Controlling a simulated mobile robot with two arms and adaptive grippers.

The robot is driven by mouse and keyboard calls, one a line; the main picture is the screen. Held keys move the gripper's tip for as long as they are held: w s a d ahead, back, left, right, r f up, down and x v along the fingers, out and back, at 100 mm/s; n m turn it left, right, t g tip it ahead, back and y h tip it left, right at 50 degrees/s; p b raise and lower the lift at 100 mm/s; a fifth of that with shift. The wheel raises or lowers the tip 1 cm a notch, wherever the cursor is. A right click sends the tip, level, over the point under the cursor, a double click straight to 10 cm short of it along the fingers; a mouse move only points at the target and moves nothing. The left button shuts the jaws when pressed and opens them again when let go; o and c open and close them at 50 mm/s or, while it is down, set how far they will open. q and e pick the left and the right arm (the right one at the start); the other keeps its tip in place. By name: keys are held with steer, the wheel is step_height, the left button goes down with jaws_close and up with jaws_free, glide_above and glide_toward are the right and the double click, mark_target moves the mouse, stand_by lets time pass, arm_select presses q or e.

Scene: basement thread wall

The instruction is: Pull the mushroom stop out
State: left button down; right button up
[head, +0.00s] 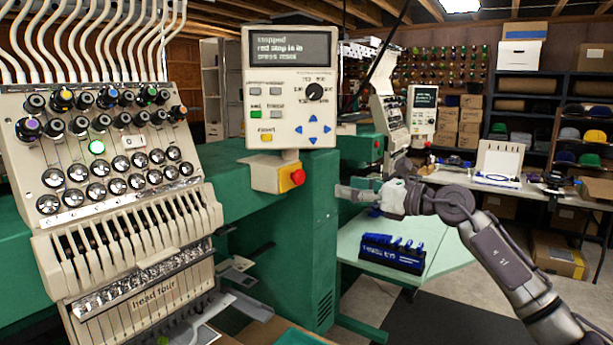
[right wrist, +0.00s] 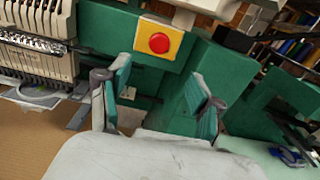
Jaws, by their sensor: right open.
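The red mushroom stop (head: 297,177) sits on a yellow box (head: 272,174) under the control panel, on the green embroidery machine. In the right wrist view the red stop (right wrist: 159,43) shows nearly face-on, on its yellow plate, beyond and above the fingertips. My right gripper (head: 345,193) is to the right of the stop and a little lower, apart from it. In the right wrist view its two fingers (right wrist: 160,88) are spread wide with nothing between them. My left gripper is not in view.
The control panel (head: 291,88) above reads "stopped, red stop is in, press reset", with a yellow reset button (head: 267,137). The stitching head (head: 120,190) stands at left. A pale green table (head: 440,242) with a blue rack (head: 392,253) lies below my right arm.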

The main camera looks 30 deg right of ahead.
mark_target(302, 178)
steer(key=p+x, duration=0.5)
steer(key=x, duration=0.6)
steer(key=shift+r, duration=0.15)
steer(key=shift+w+a, duration=0.2)
steer(key=shift+w, duration=0.15)
jaws_close()
